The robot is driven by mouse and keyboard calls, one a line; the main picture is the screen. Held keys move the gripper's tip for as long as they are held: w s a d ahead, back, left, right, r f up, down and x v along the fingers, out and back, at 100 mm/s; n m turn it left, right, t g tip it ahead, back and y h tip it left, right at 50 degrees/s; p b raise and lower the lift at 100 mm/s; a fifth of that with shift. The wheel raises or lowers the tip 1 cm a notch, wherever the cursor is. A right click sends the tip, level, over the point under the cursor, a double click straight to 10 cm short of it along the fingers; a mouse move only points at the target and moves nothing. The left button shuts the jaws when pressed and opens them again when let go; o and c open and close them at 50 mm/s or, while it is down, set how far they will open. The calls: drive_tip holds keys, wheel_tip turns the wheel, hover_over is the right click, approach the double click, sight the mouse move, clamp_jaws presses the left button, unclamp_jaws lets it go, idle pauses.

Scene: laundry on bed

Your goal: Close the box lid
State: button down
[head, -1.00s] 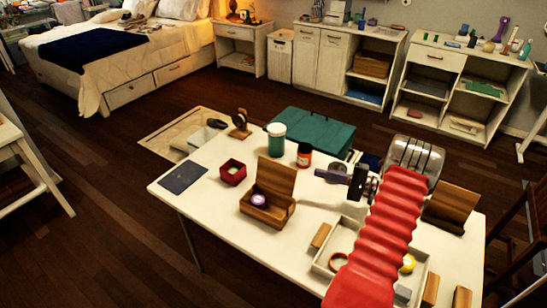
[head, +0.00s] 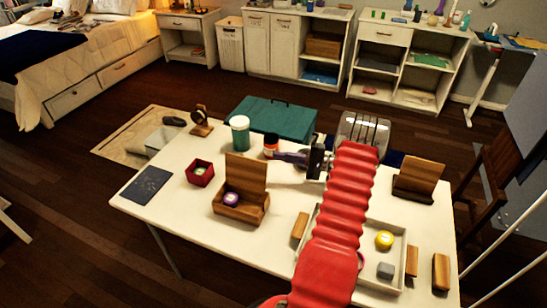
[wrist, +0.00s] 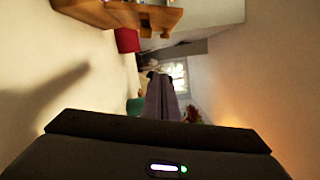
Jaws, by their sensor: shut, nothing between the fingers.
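A small wooden box (head: 228,211) sits on the white table with its lid (head: 246,172) standing up, open. A round purple-topped item (head: 231,198) lies inside it. My gripper (head: 280,155) is shut and empty. In the head view it points left, to the right of the raised lid and apart from it. In the wrist view my gripper's dark fingers (wrist: 161,85) stand in the middle, and wooden parts (wrist: 125,14), apparently the box, show at the top edge. The wrist picture is tilted sideways.
A red-capped jar (head: 271,145) stands by my fingertips, with a teal jar (head: 240,135) farther left. A red box (head: 200,172), dark pad (head: 147,186), wooden stand (head: 418,178) and white tray (head: 372,270) are also on the table (head: 180,225). The table's near left part is clear.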

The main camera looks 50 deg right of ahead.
sight(247, 170)
drive_tip(key=w+a+r, duration=0.1)
drive_tip(key=w+a, duration=0.5)
drive_tip(key=a, duration=0.2)
drive_tip(key=shift+a+r, duration=0.2)
drive_tip(key=shift+r, duration=0.15)
drive_tip(key=shift+d+r, duration=0.1)
idle(0.5)
